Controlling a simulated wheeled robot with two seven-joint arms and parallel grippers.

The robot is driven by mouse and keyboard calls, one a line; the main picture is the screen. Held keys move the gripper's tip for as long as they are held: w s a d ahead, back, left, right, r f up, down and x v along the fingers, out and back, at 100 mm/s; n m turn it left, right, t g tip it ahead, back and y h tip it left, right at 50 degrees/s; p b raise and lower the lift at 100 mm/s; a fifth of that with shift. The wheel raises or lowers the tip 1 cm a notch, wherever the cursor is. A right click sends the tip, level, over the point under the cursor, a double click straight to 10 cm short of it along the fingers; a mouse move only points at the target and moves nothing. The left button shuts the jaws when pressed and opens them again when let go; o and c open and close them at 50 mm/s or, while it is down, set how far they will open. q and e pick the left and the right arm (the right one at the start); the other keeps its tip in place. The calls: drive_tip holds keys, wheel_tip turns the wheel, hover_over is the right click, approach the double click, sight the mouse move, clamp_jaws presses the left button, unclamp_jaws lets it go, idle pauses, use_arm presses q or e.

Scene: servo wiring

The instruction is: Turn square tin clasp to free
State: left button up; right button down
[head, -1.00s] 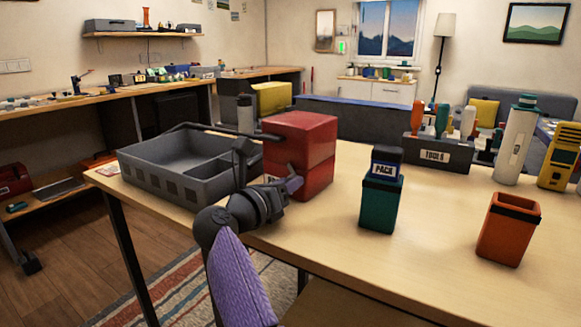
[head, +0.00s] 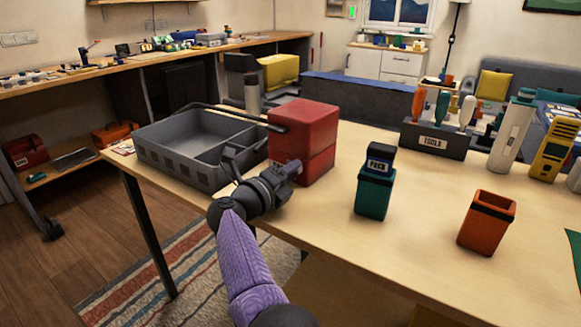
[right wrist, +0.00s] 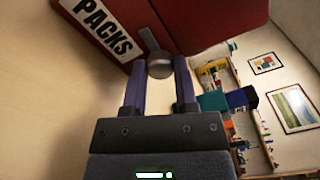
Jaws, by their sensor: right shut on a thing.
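The grey metal clasp (right wrist: 150,40), a flat bar with a round end, sits at that seam. My right gripper (right wrist: 159,75) is shut on the clasp, its two purple fingers on either side of the round end. In the head view the right gripper (head: 293,170) is at the tin's near left face, and the clasp is hidden there. My left gripper is not in view.
A grey divided tray (head: 185,172) stands left of the tin. A teal bin (head: 373,196) holding a dark PACK box (head: 380,160) and an orange bin (head: 485,232) stand to the right. A TOOLS holder (head: 432,141) is farther back. The table between tin and bins is clear.

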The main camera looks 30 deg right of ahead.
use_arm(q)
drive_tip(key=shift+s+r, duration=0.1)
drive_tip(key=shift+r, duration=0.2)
use_arm(e)
drive_tip(key=shift+n, duration=0.5)
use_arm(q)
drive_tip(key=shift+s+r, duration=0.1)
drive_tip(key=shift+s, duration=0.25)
use_arm(e)
drive_tip(key=c, duration=0.8)
unclamp_jaws()
drive_tip(key=o, duration=0.4)
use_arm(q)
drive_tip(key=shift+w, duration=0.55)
use_arm(e)
drive_tip(key=p+v, duration=0.3)
drive_tip(key=v, duration=0.6)
drive_tip(key=shift+a+r, duration=0.1)
drive_tip(key=shift+a, duration=0.2)
drive_tip(key=shift+s+a, duration=0.1)
drive_tip(key=shift+a, duration=0.05)
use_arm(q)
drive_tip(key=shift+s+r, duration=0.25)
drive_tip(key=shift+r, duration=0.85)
